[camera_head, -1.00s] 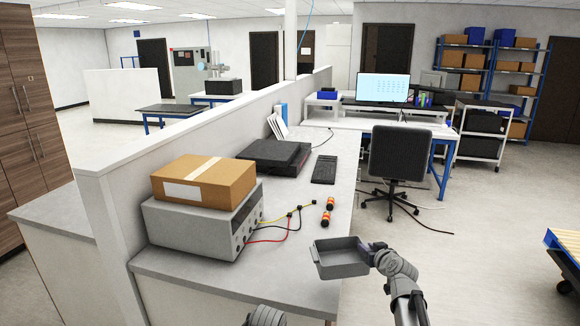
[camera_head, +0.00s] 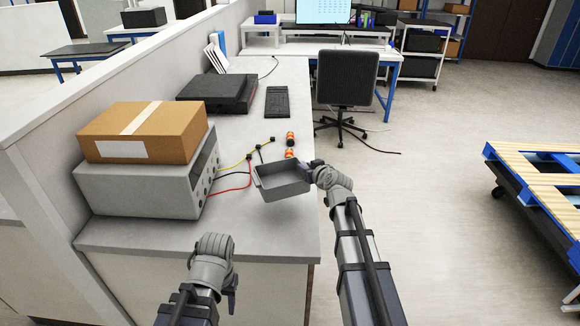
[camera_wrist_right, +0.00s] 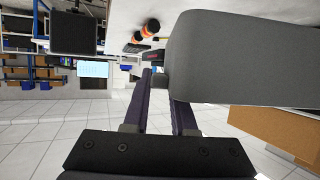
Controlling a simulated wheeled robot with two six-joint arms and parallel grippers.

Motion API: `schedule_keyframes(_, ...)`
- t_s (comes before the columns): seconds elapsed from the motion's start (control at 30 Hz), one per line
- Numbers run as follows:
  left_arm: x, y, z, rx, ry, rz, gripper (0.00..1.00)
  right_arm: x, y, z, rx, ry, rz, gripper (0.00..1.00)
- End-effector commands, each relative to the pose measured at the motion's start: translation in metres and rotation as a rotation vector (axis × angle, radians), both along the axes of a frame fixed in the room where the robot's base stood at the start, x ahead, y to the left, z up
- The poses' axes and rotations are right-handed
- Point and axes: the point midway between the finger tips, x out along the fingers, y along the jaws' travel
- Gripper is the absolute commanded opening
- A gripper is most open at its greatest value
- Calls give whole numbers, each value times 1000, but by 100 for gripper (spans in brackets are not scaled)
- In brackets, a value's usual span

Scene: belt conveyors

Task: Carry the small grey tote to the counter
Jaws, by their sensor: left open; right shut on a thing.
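The small grey tote (camera_head: 284,190) is an open, shallow tray, seen in the head view over the right part of the grey counter (camera_head: 165,238). I cannot tell whether its base touches the counter. My right gripper (camera_head: 313,168) is shut on the tote's right-hand wall. In the right wrist view the tote (camera_wrist_right: 245,62) fills the upper right, at the fingers (camera_wrist_right: 162,95). My left gripper (camera_head: 231,284) is open and empty in front of the counter, low in the head view; its fingers are only partly visible.
A cardboard box (camera_head: 142,132) sits on a grey instrument (camera_head: 150,187) with red, yellow and black leads. Orange-and-black cylinders (camera_head: 290,146), a black keyboard (camera_head: 277,102) and a black device (camera_head: 217,91) lie farther back. A pallet (camera_head: 545,185) stands right, a chair (camera_head: 346,80) behind.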

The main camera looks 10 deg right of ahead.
Motion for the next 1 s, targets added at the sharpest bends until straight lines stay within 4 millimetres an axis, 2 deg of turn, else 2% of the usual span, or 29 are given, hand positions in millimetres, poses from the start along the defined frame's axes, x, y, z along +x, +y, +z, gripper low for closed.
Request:
schedule_keyframes(0.03, 0, 0, -16, 0, 0, 1, 50, 0, 0, -16, 1, 0, 0, 0)
schedule_keyframes(0.2, 0, 0, -42, 0, 0, 1, 50, 0, 0, -41, 1, 0, 0, 0)
schedule_keyframes(0.47, 0, 0, -45, 0, 0, 1, 50, 0, 0, -45, 1, 0, 0, 0)
schedule_keyframes(0.57, 0, 0, -52, 0, 0, 1, 50, 0, 0, -52, 1, 0, 0, 0)
schedule_keyframes(0.8, 0, 0, -81, 0, 0, 1, 50, 0, 0, -81, 1, 0, 0, 0)
schedule_keyframes(1.0, 0, 0, -82, 0, 0, 0, 50, 0, 0, -82, 0, 0, 0, 0)
